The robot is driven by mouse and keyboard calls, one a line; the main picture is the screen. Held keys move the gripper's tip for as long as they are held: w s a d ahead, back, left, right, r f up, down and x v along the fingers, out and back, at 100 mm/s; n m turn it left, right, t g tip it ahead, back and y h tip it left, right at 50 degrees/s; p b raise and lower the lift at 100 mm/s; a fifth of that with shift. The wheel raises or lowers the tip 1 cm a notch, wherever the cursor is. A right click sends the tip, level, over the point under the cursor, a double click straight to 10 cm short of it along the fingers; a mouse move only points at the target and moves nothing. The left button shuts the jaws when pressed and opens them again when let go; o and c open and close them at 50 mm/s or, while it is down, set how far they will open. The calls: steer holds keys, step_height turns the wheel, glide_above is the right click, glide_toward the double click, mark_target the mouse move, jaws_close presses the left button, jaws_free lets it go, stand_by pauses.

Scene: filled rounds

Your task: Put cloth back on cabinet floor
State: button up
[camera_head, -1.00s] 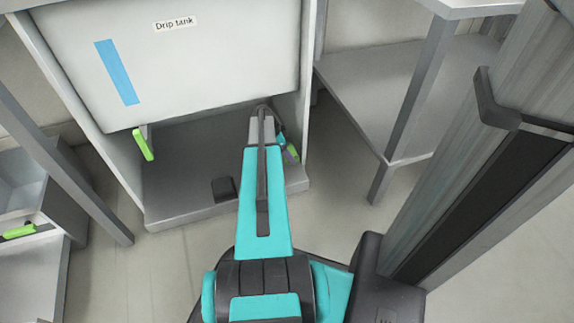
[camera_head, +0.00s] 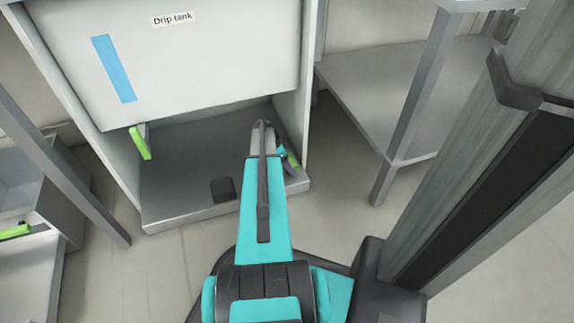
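The cabinet floor (camera_head: 185,170) is a dark grey panel low in the cabinet under the "Drip tank" box. My arm reaches over its right part. My gripper's fingers are hidden beyond the arm's far end, so I cannot see whether they are open or shut. A small green piece (camera_head: 292,159) shows just right of the arm's end, partly covered. I cannot tell whether it belongs to a cloth, my gripper or something else. No cloth can be clearly made out. A small dark block (camera_head: 222,189) sits near the floor's front edge, left of my arm.
The white drip tank (camera_head: 200,60) with a blue strip hangs above the cabinet floor. A green handle-like piece (camera_head: 141,143) is under its left side. A grey table leg (camera_head: 410,115) stands right; shelving (camera_head: 30,250) is at left.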

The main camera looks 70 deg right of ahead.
steer(key=shift+f, duration=0.4)
steer(key=shift+f, duration=0.1)
steer(key=o, duration=1)
steer(key=p+v, duration=0.4)
steer(key=v, duration=0.8)
